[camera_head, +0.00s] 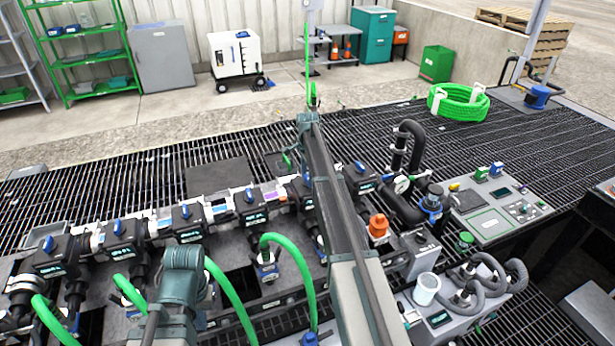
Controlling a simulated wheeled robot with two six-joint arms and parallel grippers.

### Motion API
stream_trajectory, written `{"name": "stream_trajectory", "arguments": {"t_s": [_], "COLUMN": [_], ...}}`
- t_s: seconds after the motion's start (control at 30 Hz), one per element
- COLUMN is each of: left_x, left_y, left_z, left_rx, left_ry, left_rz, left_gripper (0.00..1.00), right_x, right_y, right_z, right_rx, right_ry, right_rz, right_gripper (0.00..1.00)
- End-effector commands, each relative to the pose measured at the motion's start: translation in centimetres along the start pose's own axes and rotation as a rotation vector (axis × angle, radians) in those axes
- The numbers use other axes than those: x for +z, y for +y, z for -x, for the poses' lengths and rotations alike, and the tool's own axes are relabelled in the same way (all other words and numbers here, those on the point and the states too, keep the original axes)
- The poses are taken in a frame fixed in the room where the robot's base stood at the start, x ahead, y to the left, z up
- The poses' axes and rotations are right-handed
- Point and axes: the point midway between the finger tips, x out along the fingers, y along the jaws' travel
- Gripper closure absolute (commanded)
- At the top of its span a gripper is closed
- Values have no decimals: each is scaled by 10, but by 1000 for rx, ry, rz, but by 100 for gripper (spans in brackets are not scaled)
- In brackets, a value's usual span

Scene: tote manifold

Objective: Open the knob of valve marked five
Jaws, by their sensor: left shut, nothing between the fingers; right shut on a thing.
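A row of black valves with blue knobs runs across the manifold from lower left to centre. From the left they include one valve (50,258), a second (118,232), a third (187,219) and a fourth (250,202). A fifth in the row (299,190) is partly covered by my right arm, and another (360,178) stands right of that arm. The label numbers are too small to read, so I cannot tell which is marked five. My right arm rises across the centre. My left arm is at the lower left. The fingertips of both grippers are hidden.
Green hoses (230,295) loop in front of the valves. Black pipes with a gauge (402,184), an orange cap (378,226) and a control panel (490,222) stand on the right. A green hose coil (458,103) lies behind. The grating (225,150) behind the manifold is mostly clear.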

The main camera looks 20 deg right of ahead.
Motion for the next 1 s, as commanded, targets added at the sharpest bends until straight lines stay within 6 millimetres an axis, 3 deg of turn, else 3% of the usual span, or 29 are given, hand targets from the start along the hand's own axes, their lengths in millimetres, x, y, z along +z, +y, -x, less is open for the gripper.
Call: {"name": "stream_trajectory", "arguments": {"t_s": [0.37,1.0], "left_x": [0,0], "left_y": [0,0], "left_z": [0,0], "left_rx": [0,0], "left_ry": [0,0], "left_rz": [0,0], "left_gripper": [100,100], "right_x": [0,0], "right_y": [0,0], "right_z": [0,0], "right_rx": [-1,-1], "right_ry": [0,0], "right_rz": [187,793], "right_gripper": [83,83]}}
